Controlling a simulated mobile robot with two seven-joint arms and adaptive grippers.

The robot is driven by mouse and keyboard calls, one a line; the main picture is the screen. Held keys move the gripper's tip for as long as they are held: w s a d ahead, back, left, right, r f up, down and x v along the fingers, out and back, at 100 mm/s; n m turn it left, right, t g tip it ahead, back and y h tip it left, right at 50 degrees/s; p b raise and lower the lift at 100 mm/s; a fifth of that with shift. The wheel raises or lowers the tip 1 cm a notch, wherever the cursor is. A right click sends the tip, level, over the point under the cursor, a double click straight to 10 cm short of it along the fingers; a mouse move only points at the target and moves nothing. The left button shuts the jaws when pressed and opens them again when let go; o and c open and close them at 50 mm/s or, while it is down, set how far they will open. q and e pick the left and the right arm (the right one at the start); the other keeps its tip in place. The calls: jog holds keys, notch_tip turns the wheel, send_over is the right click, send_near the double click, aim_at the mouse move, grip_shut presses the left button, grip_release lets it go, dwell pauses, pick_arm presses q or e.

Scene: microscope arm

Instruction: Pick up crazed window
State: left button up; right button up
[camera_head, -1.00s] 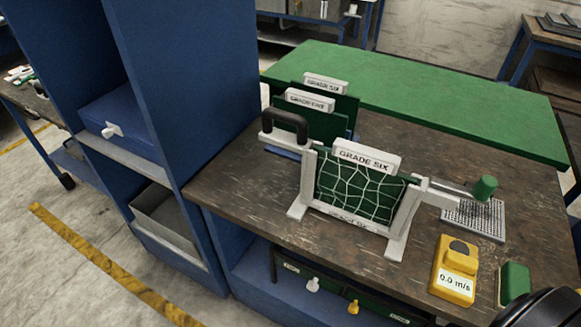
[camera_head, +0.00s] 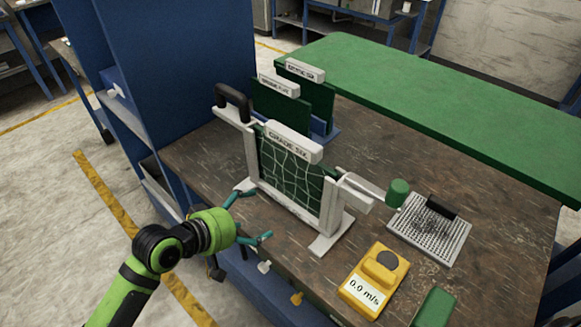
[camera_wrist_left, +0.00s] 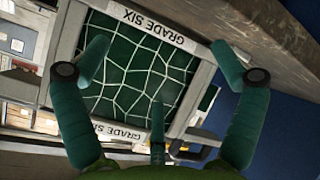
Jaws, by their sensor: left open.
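The crazed window (camera_head: 288,172) is a dark green panel with a web of white crack lines and a white "GRADE SIX" label on top. It stands upright in a pale frame (camera_head: 328,205) with a black handle, on the brown bench. In the left wrist view the window (camera_wrist_left: 135,72) shows close ahead, with its labels on two edges. My left gripper (camera_head: 252,217) is open and empty in front of the frame's lower left side, apart from the window. In the left wrist view its spread fingers (camera_wrist_left: 160,50) lie to either side of the panel. My right gripper is not in view.
Two more labelled green panels (camera_head: 306,100) stand in a blue rack behind. Right of the frame are a green-tipped arm (camera_head: 398,192), a perforated plate (camera_head: 430,232) and a yellow meter (camera_head: 374,278) reading 0.0 m/s. A blue cabinet (camera_head: 160,70) stands at left.

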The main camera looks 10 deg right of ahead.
aim_at(286, 140)
pick_arm(q)
jog(key=w+d+r+n+g+h, duration=0.1)
jog(key=w+d+r+n+h, duration=0.1)
jog(key=r, duration=0.7)
jog(key=w+d+r+n+g+h, duration=0.1)
jog(key=w+r+n, duration=0.1)
jog(key=r, duration=0.6)
jog(key=p+x, duration=0.1)
jog(key=x, duration=0.1)
jog(key=p+x, duration=0.1)
jog(key=x, duration=0.1)
jog(key=r+p+x, duration=0.1)
jog(key=x, duration=0.1)
jog(key=shift+w+d, duration=0.1)
jog(key=shift+d, duration=0.25)
jog(key=shift+w+d+f, duration=0.1)
jog(key=shift+d+f, duration=0.15)
jog(key=shift+a, duration=0.1)
grip_shut()
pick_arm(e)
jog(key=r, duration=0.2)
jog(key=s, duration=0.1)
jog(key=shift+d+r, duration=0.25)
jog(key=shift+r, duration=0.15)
